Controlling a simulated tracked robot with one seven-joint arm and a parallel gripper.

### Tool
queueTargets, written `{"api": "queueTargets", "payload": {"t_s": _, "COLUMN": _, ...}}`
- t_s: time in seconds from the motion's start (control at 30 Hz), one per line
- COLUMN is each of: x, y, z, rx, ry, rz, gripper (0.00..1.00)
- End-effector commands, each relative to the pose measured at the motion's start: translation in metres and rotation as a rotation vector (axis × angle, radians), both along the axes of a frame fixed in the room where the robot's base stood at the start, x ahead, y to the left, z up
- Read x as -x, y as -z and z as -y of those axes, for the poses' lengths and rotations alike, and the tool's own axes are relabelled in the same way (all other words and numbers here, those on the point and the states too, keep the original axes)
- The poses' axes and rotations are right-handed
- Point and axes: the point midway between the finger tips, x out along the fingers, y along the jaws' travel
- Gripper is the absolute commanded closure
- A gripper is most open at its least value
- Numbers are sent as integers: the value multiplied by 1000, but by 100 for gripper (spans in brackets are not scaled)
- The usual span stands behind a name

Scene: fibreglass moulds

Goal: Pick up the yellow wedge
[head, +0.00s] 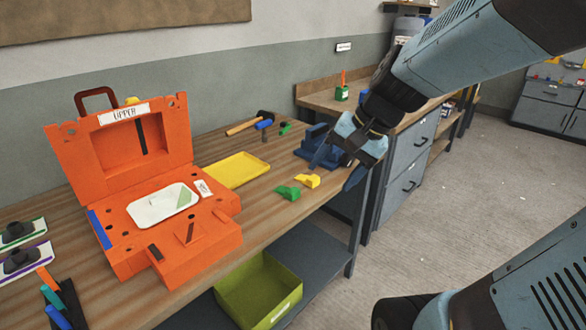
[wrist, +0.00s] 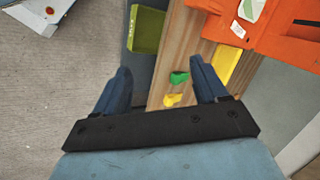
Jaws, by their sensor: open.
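The yellow wedge (head: 308,181) lies on the wooden bench near its front edge. A green wedge (head: 288,192) lies just to its left. In the wrist view the yellow wedge (wrist: 173,100) shows between my fingers, closer to the right finger, with the green wedge (wrist: 179,77) above it. My gripper (head: 338,172) is open and empty, above and to the right of the yellow wedge in the head view. Its fingers (wrist: 162,80) are spread wide, and neither appears to touch a wedge.
A blue fixture (head: 314,150) stands on the bench behind the yellow wedge, partly near my gripper. A yellow tray (head: 238,170) and an orange mould case (head: 185,235) are to the left. A green bin (head: 262,290) sits on the lower shelf.

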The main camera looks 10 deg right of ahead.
Motion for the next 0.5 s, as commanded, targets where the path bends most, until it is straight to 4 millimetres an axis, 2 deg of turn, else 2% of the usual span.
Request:
{"api": "queueTargets", "payload": {"t_s": 0.27, "x": -55, "y": 32, "z": -12, "rx": -344, "ry": 302, "rz": -205, "gripper": 28}}
{"api": "queueTargets", "payload": {"t_s": 0.5, "x": -110, "y": 61, "z": -3, "rx": -627, "ry": 596, "rz": -350, "gripper": 28}}
